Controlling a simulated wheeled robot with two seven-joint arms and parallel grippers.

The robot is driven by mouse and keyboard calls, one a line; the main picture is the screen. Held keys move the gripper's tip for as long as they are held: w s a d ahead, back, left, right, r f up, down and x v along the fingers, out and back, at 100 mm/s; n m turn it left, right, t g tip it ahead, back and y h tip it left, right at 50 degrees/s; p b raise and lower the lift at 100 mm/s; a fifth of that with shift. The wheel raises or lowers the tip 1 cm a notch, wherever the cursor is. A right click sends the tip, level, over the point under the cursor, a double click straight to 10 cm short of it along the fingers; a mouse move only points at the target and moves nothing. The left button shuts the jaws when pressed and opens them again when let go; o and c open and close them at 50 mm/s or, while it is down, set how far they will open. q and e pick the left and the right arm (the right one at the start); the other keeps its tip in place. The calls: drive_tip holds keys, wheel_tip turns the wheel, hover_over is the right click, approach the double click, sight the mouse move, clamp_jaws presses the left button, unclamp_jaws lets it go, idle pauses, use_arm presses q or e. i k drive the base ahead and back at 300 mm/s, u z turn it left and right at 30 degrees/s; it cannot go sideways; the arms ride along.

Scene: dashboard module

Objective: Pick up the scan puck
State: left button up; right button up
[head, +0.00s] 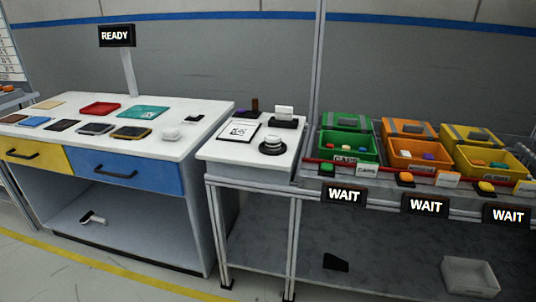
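Two small round objects could be the scan puck, and I cannot tell for certain which one is. A round black-and-white object (272,146) sits on the small white table (225,151), beside a white pad with a printed code (239,130). A low white round object (171,134) sits near the right end of the larger white workbench (130,146). Both rest on their surfaces with nothing touching them. Neither of my grippers is in view.
Several flat coloured plates lie on the workbench, including a red one (100,109) and a teal one (143,112). Green (345,147), orange (417,158) and yellow (487,166) bins stand at right above WAIT signs. A READY sign (117,36) rises behind the workbench.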

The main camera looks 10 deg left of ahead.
sight(272, 141)
drive_tip(key=z, duration=0.1)
drive_tip(key=k, duration=0.7)
drive_tip(key=u, duration=1.15)
drive_tip(key=i, duration=2.05)
drive_tip(key=z, duration=0.9)
